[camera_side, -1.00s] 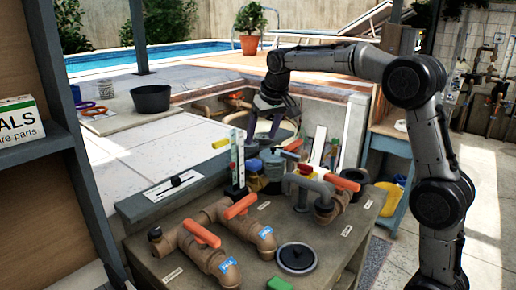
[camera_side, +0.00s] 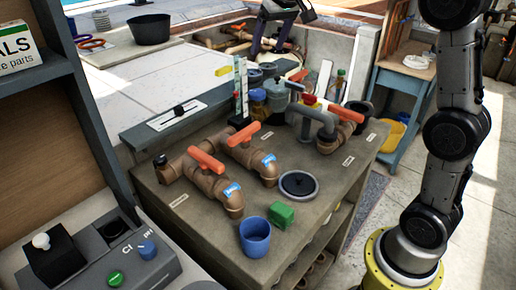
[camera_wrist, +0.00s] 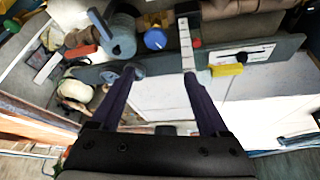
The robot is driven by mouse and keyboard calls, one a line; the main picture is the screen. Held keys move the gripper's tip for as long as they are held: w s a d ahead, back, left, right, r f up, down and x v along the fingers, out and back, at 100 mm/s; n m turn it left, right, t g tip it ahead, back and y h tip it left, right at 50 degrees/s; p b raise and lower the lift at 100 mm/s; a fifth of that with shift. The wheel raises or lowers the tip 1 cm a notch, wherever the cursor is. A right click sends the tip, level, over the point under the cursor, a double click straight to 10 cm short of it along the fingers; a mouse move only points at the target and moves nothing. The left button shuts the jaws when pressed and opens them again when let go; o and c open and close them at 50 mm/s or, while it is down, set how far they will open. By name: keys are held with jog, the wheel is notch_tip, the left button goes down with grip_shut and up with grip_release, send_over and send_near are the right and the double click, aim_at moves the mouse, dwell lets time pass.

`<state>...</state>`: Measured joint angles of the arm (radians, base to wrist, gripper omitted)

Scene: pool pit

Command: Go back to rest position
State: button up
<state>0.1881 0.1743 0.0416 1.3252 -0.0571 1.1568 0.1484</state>
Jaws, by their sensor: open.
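My gripper (camera_wrist: 162,74) is open and empty, with its two dark purple fingers apart in the wrist view. In the side view it shows at the top edge, above and behind the bench (camera_side: 190,204), partly cut off by the frame. Nothing is between the fingers. In the wrist view, a scale strip (camera_wrist: 187,42) stands beyond the right fingertip, and a yellow piece (camera_wrist: 228,70) lies beside it. The strip also shows upright on the bench in the side view (camera_side: 241,88). No rest position is marked in view.
The bench carries pipes with orange handles (camera_side: 206,158), several jars (camera_side: 278,95), a black round lid (camera_side: 298,185), a green block (camera_side: 282,216) and a blue cup (camera_side: 255,236). A control panel (camera_side: 135,262) is at lower left. A black bowl (camera_side: 150,29) sits on the deck.

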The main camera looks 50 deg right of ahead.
jog(key=s+a+r+n+t, duration=0.1)
jog(key=s+a, duration=0.3)
jog(key=s, duration=0.4)
jog(key=s+a+r+n, duration=0.1)
jog(key=s+a, duration=0.2)
jog(key=s, duration=0.6)
jog(key=s+a+f+n+y, duration=0.1)
jog(key=s+a+f, duration=0.2)
jog(key=s+f, duration=1.1)
jog(key=shift+f+n+y, duration=0.15)
jog(key=shift+n+y, duration=0.15)
jog(key=shift+n, duration=0.1)
jog(key=shift+a, duration=0.1)
jog(key=shift+o, duration=0.2)
